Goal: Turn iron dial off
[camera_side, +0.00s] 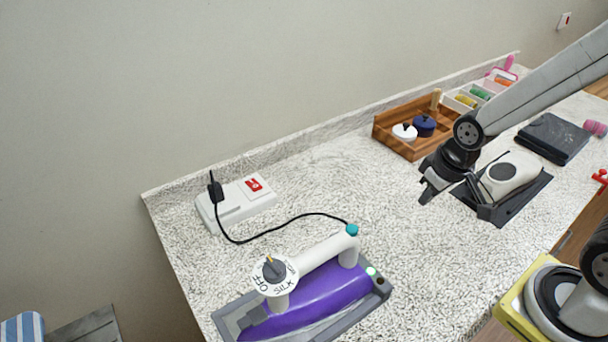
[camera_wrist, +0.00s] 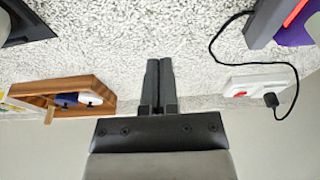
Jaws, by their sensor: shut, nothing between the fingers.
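The purple iron (camera_side: 310,298) lies on a grey rest at the front left of the speckled counter in the side view. Its white round dial (camera_side: 274,271) with a dark knob sits on top of the handle's near end; OFF and SILK can be read on it. Where the knob points is too small to tell. In the wrist view only a purple edge of the iron (camera_wrist: 296,34) shows at the top right; its dial is out of sight. My gripper (camera_side: 424,197) is shut and empty above the counter, well right of the iron and apart from it. Its closed fingers show in the wrist view (camera_wrist: 158,64).
A white power strip (camera_side: 236,203) with a red switch and black plug stands by the wall; its cord runs to the iron. A wooden tray (camera_side: 385,128) with small pots is behind my gripper. A black stand (camera_side: 512,196) is right. Counter between gripper and iron is clear.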

